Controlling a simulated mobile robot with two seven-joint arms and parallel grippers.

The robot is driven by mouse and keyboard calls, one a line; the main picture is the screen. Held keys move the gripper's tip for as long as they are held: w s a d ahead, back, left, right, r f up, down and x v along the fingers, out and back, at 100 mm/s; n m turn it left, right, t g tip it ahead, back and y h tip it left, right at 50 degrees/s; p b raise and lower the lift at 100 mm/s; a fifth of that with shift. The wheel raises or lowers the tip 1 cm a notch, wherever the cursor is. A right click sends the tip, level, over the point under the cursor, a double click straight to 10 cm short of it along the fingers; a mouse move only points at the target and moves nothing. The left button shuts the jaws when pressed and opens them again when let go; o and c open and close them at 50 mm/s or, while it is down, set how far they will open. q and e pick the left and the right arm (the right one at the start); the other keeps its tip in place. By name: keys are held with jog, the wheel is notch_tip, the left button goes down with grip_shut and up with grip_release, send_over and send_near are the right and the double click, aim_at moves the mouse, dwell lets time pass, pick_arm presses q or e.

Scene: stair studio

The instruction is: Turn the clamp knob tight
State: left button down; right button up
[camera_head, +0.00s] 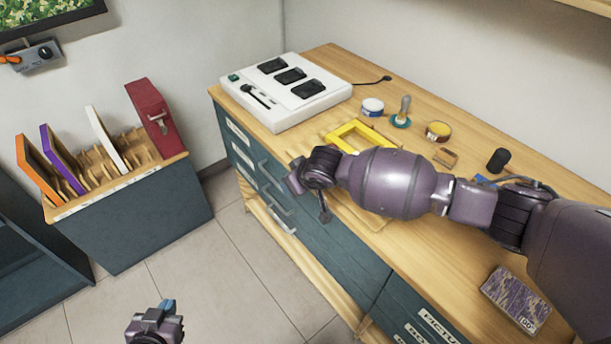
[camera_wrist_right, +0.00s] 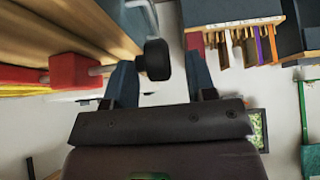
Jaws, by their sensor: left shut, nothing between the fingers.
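A black round knob (camera_wrist_right: 157,60) on a pale rod shows in the right wrist view. The rod runs left to a red clamp block (camera_wrist_right: 74,71). My right gripper (camera_wrist_right: 158,92) is open, its two blue-grey fingers apart with the knob between them in the picture. Whether either finger touches the knob I cannot tell. In the head view my right arm covers the bench front, and I cannot make out the clamp there. My left gripper (camera_head: 167,307) is shut and empty, low over the floor, away from the bench.
The wooden bench (camera_head: 325,62) holds a white console (camera_head: 285,92), a yellow frame (camera_head: 362,132), small jars, a black cylinder (camera_head: 498,160) and a patterned box (camera_head: 516,299). A rack (camera_head: 60,212) with coloured panels and a red case (camera_head: 152,115) stands left. The floor between is clear.

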jog(key=v, duration=0.8)
jog(key=shift+s+p, duration=0.2)
jog(key=shift+p, duration=0.1)
jog(key=shift+r, duration=0.1)
